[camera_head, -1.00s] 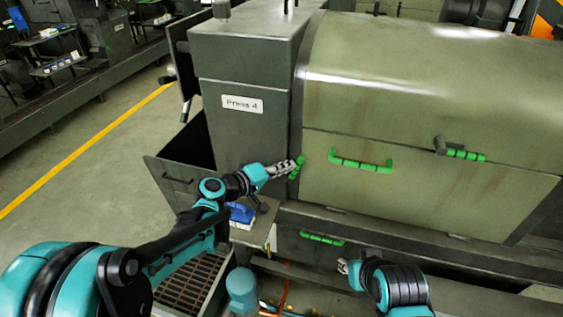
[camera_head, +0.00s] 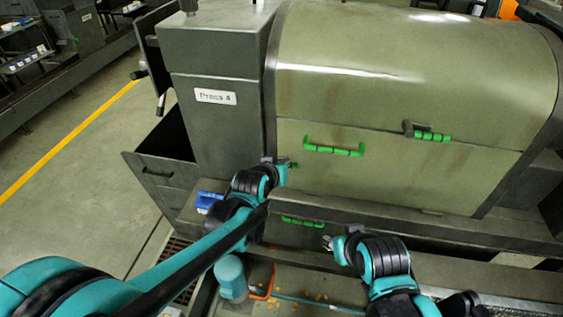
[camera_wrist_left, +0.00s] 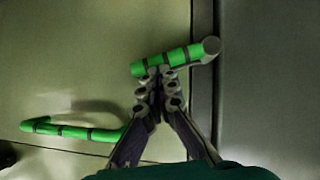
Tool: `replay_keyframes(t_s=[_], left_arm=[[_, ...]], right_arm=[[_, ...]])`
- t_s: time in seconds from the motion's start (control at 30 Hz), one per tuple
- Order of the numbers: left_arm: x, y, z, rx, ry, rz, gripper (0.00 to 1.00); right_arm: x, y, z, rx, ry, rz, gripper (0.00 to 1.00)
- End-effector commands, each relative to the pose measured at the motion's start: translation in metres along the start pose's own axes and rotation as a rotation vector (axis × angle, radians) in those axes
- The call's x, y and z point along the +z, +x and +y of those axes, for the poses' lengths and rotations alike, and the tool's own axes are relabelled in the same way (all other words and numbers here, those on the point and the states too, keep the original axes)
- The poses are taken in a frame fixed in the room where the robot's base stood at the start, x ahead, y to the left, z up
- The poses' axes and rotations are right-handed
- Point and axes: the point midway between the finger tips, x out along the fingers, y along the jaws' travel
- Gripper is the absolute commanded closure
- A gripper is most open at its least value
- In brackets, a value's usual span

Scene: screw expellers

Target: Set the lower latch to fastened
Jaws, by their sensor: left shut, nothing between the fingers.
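The latch at the panel's left edge, which looks like the lower one, is a green, dark-banded bar. In the left wrist view this latch (camera_wrist_left: 181,59) runs left and slightly down from its round grey pivot. In the head view only a bit of it (camera_head: 293,165) shows past my left gripper (camera_head: 284,163). In the wrist view my left gripper (camera_wrist_left: 163,78) is shut, with its fingertips right at the bar's lower side; contact is unclear. Another green latch (camera_head: 431,136) lies level at the panel's upper right. My right gripper (camera_head: 328,243) is low in front; its opening is unclear.
A fixed green handle (camera_head: 333,150) sits on the panel near the latch and also shows in the wrist view (camera_wrist_left: 75,131). Another green handle (camera_head: 303,221) is below. A dark ledge (camera_head: 400,215) runs under the panel. A blue object (camera_head: 208,200) lies at left.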

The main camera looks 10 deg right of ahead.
Motion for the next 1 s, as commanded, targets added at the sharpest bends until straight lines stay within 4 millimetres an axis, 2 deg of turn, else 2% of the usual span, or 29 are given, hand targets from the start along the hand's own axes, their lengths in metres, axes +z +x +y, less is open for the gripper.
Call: replay_keyframes(t_s=[0.4,1.0], left_arm=[[0.013,0.009,0.001,0.003,-0.006,-0.001,1.0],[0.014,0.009,0.002,0.003,-0.007,-0.001,1.0]], right_arm=[[0.005,0.008,0.0,0.0,0.0,0.0,0.66],[0.006,0.009,0.0,0.0,0.0,0.0,0.66]])
